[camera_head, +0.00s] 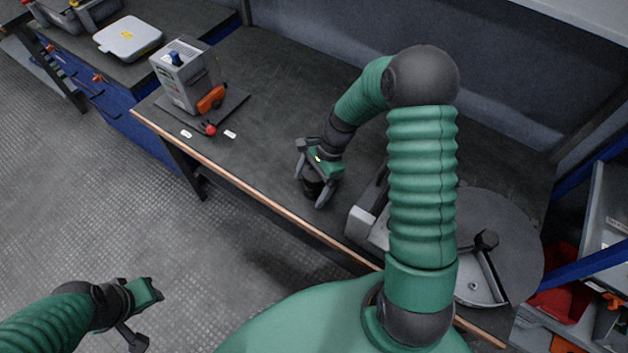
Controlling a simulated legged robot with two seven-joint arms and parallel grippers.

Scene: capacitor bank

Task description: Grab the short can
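A short dark can (311,187) stands on the dark bench top near its front edge. My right gripper (311,189) reaches down over it from above, with one finger on each side of the can. Its fingers are spread, and I cannot make out contact with the can. The gripper's palm hides the can's upper part. My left gripper (146,316) is open and empty over the floor at the lower left, well away from the bench.
A grey box device (183,76) with an orange handle (211,99) and a red knob (210,129) stands left on the bench. A large round dark disc machine (510,235) lies right, partly behind my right arm. The bench between is clear.

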